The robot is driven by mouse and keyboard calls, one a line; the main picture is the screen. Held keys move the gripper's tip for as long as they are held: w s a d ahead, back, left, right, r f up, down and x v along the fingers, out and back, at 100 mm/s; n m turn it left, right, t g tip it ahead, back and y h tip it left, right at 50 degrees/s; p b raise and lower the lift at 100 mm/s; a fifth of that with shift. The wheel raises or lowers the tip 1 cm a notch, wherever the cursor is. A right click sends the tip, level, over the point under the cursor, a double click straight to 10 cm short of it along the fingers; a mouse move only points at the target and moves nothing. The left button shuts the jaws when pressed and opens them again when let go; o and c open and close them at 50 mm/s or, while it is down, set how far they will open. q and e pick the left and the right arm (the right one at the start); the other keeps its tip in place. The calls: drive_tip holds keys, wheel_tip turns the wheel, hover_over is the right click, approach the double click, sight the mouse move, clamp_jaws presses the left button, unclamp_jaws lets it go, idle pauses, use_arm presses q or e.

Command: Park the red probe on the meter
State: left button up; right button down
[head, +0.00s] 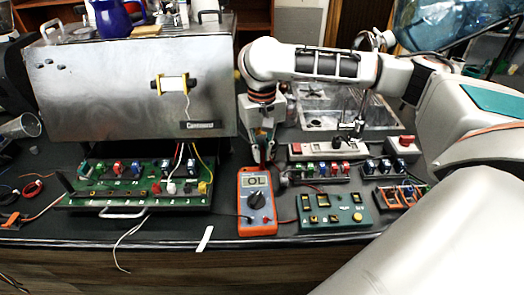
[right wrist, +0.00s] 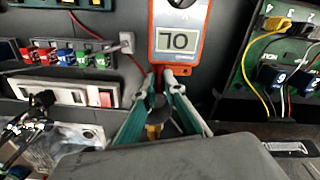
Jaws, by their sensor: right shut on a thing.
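The orange meter (head: 257,203) lies on the dark bench in the middle of the head view, its display reading "OL". In the right wrist view the meter (right wrist: 179,40) shows upside down, just beyond my fingertips. My right gripper (head: 264,152) points down at the meter's top end. In the right wrist view its fingers (right wrist: 166,82) are closed together at the meter's edge. A little red shows between the tips, with a thin red lead leading off; I take this for the red probe (right wrist: 153,78), mostly hidden by the fingers. My left gripper is not in view.
A green terminal board (head: 135,205) with coloured plugs stands left of the meter. A green switch box (head: 335,208) and a row of coloured terminals (head: 318,172) stand to its right. The steel brewer (head: 110,90) stands behind. A white strip (head: 204,239) lies near the front edge.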

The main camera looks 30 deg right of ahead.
drive_tip(key=c, duration=2)
unclamp_jaws()
wheel_tip(320, 180, up, 12)
drive_tip(key=shift+r, duration=0.1)
